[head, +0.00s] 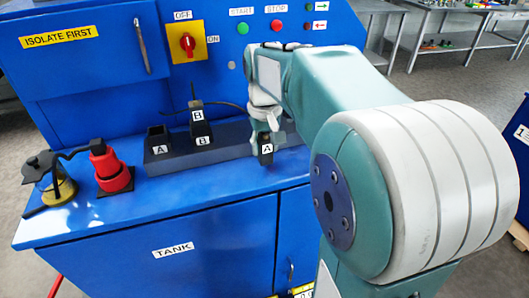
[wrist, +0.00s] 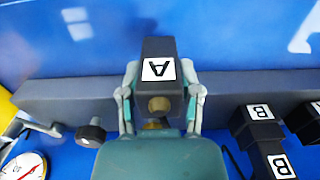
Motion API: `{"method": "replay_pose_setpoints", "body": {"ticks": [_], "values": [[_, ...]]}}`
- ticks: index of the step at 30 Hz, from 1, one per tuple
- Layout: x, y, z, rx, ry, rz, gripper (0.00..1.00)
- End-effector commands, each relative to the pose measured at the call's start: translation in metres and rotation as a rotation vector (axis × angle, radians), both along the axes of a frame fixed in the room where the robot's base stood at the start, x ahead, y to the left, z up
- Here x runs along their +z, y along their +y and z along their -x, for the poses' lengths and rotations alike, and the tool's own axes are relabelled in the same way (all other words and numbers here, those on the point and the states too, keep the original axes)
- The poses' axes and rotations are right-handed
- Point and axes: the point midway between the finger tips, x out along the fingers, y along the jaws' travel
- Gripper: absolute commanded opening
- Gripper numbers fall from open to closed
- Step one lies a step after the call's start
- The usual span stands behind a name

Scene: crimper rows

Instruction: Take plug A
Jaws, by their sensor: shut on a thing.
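Plug A, a dark block with a white A label, is in the head view (head: 266,158) near the right part of the dark rail. It also shows large in the wrist view (wrist: 158,48). My gripper (wrist: 160,88) has one finger on each side of plug A and is shut on it; it also shows in the head view (head: 265,125). The dark socket marked A (head: 158,135) stands on the rail to the left, with nothing standing in it. Whether plug A touches the rail or bench is unclear.
Plug B (head: 197,106) stands in the socket marked B (head: 202,141), with a black cable behind. A red switch (head: 187,43) is on the panel.

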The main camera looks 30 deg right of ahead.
Motion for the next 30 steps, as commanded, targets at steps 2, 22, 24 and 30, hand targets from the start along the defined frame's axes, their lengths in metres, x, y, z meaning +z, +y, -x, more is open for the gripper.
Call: {"method": "replay_pose_setpoints", "body": {"ticks": [2,22,24,30], "values": [[0.016,0.002,0.007,0.000,-0.006,0.001,0.00],[0.102,0.034,0.128,-0.001,-0.002,0.000,0.00],[0.104,0.035,0.132,-0.001,-0.003,0.001,0.00],[0.105,0.036,0.136,0.000,-0.001,0.000,0.00]]}}
